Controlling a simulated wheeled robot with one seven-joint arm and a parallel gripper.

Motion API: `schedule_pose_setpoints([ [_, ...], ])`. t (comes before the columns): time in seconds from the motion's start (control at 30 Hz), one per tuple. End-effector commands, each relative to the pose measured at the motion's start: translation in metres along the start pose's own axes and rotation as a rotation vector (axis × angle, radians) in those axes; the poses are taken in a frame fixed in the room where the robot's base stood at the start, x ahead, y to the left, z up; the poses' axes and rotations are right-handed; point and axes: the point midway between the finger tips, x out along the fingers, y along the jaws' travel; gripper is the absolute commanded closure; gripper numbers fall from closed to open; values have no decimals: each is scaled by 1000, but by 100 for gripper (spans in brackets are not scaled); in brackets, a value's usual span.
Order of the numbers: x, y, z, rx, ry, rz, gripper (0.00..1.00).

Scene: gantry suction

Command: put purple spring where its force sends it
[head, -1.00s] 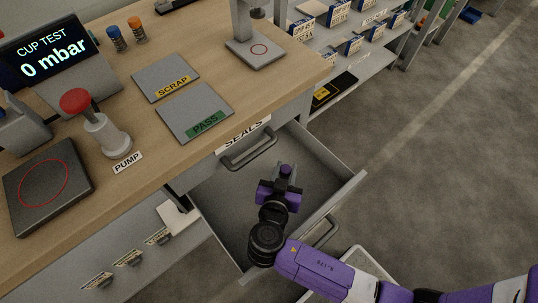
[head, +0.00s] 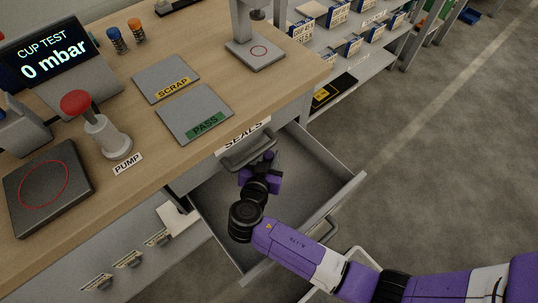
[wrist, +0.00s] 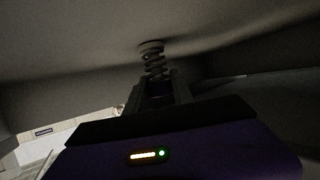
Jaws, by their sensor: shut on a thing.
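In the wrist view my gripper (wrist: 160,88) is shut on a coil spring (wrist: 153,60) that stands out beyond the fingertips. The spring looks dark there, and I cannot make out its colour.
The bench edge and drawer handle (head: 248,150) are close to my gripper. A blue spring (head: 116,42) and an orange spring (head: 136,30) stand at the back of the bench. The red-topped pump (head: 104,130), dark ringed pad (head: 45,190) and CUP TEST display (head: 45,55) occupy the left.

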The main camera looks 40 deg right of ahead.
Motion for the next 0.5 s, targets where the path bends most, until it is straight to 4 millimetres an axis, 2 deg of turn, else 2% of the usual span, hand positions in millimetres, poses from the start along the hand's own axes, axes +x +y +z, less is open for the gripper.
schedule_pose_setpoints([
  [0.07, 1, 0, 3, 0, 0, 0, 100],
  [0.1, 1, 0, 2, 0, 0, 0, 67],
  [0.2, 1, 0, 2, 0, 0, 0, 49],
  [0.5, 0, 0, 1, 0, 0, 0, 49],
])
